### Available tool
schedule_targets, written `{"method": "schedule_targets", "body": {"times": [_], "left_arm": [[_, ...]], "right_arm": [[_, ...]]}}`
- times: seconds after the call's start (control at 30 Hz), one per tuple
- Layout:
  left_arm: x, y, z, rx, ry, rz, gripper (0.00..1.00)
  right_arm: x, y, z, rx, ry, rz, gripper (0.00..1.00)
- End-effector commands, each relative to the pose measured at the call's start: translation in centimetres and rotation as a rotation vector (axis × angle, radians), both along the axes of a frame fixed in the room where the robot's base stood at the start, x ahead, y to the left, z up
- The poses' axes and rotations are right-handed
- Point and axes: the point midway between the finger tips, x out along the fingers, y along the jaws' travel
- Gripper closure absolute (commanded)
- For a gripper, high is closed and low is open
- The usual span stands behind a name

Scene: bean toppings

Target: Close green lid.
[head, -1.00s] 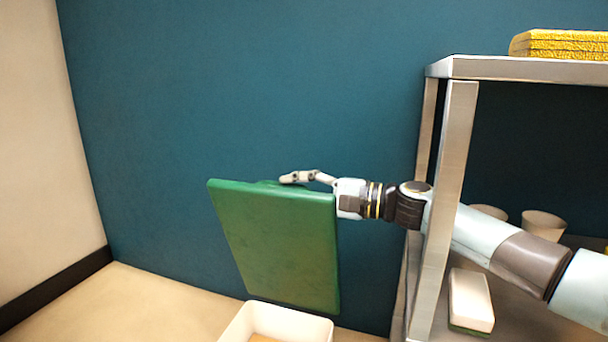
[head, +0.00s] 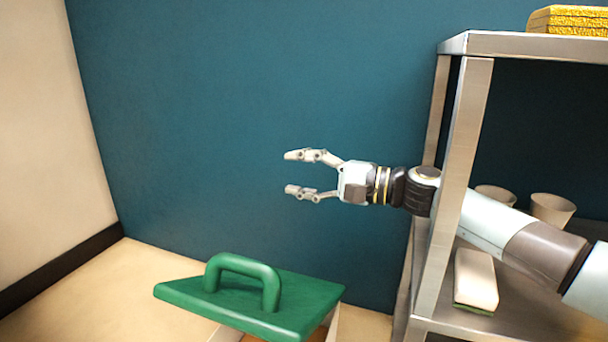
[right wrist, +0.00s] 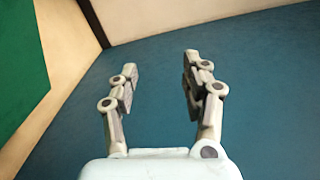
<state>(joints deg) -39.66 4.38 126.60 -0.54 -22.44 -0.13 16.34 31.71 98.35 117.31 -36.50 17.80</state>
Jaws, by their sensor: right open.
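The green lid (head: 312,288) is at the bottom of the head view, handle side up, over a pale box (head: 226,335) that is mostly cut off by the frame. A gap with something brown shows under the lid's right front edge, so it looks tilted and not flush. Its arched green handle (head: 240,264) stands on top. My right gripper (head: 291,173) is open and empty, above and to the right of the handle, apart from the lid. In the right wrist view nothing is between the fingers, and part of a green surface (right wrist: 18,65) shows at left.
A metal shelf (head: 455,190) stands at right, with my right arm reaching past its front post. It holds yellow sponges (head: 567,22) on top, cups (head: 552,208) and a white-and-green block (head: 476,280) below. A blue wall (head: 200,120) is behind; floor at left is clear.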

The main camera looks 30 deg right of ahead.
Motion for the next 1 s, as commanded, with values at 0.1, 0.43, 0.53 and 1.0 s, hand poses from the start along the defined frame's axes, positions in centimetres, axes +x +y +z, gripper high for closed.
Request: {"method": "schedule_targets", "body": {"times": [0.1, 0.43, 0.53, 1.0], "left_arm": [[0.0, 0.0, 0.0, 0.0, 0.0, 0.0, 0.6], [0.0, 0.0, 0.0, 0.0, 0.0, 0.0, 0.6], [0.0, 0.0, 0.0, 0.0, 0.0, 0.0, 0.6], [0.0, 0.0, 0.0, 0.0, 0.0, 0.0, 0.6]], "right_arm": [[-0.7, -0.6, -0.2, -0.003, 0.003, 0.001, 0.52], [-4.5, -3.8, -0.2, -0.002, 0.004, 0.001, 0.52], [-5.2, -4.4, -0.1, -0.002, 0.003, 0.002, 0.52], [-5.6, -4.9, 0.0, 0.0, 0.0, 0.0, 0.52]]}}
